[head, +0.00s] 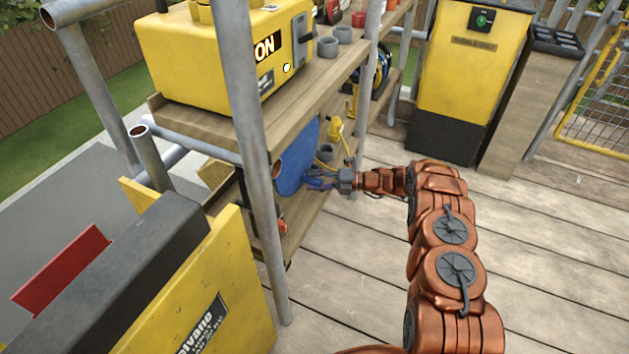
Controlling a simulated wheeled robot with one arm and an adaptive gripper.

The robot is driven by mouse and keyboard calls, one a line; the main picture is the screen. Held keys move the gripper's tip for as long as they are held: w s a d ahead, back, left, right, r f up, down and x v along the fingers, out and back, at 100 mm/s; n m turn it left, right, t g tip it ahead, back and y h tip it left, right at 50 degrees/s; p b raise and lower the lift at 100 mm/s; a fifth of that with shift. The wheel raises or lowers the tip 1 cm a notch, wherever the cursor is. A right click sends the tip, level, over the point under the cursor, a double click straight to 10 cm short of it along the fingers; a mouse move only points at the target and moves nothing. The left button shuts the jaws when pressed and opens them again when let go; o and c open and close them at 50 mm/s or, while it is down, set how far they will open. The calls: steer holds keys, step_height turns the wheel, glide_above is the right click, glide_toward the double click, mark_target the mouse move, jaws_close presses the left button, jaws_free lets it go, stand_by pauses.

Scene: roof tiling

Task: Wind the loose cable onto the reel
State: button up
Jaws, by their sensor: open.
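A blue disc-shaped reel (297,165) stands upright on the lower shelf, partly hidden by the scaffold pole in front of it. A yellow cable (324,166) with a yellow fitting (335,128) shows just right of the reel, and part of it is hidden behind my gripper. My gripper (316,180) reaches in from the right at the reel's right edge. Its fingers are small in the picture and look open. I cannot tell whether they touch the reel or the cable.
Scaffold poles (258,150) stand in front of the shelf. A yellow machine (230,50) and grey cups sit on the upper shelf (300,92). A yellow cabinet (468,70) stands at the back. A yellow-and-black box (190,270) fills the lower left. Plank floor (540,240) is clear at right.

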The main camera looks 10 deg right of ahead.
steer(key=s+d, duration=0.2)
steer(key=d, duration=1)
steer(key=shift+r, duration=0.15)
steer(key=shift+a+r, duration=0.1)
